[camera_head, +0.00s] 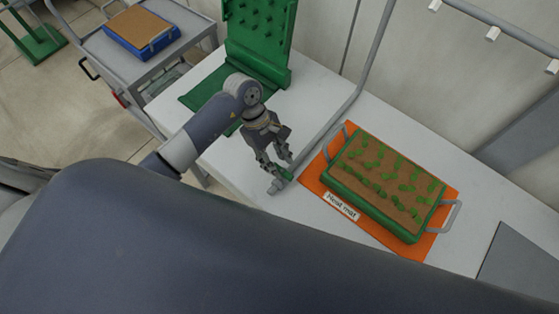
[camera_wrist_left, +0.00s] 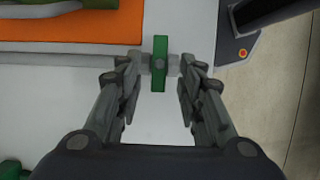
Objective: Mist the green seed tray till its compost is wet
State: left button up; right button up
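The green seed tray (camera_head: 371,207) sits on an orange heat mat (camera_head: 312,185) on the white bench in the head view. Its compost (camera_head: 352,179) is light brown with rows of green seedlings, and a grey handle stands at each end. A green valve lever (camera_wrist_left: 160,63) sits on a grey pipe end (camera_head: 275,186) at the bench's front edge. My left gripper (camera_head: 284,165) is at this lever. In the left wrist view its fingers (camera_wrist_left: 160,72) are apart on either side of the lever, with gaps visible; firm contact does not show. My right gripper is not in view.
A grey pipe (camera_head: 364,69) runs up behind the mat; an overhead pipe carries white nozzles (camera_head: 493,34). A green pegged stand (camera_head: 260,35) is at the back of the bench. A trolley (camera_head: 105,50) at left holds a blue tray (camera_head: 118,36). A grey panel (camera_head: 515,262) lies right.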

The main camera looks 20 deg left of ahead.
aim_at(282, 174)
pick_arm(q)
jog(key=shift+x, duration=0.9)
jog(key=shift+d+f, duration=0.1)
jog(key=shift+f, duration=0.15)
grip_shut()
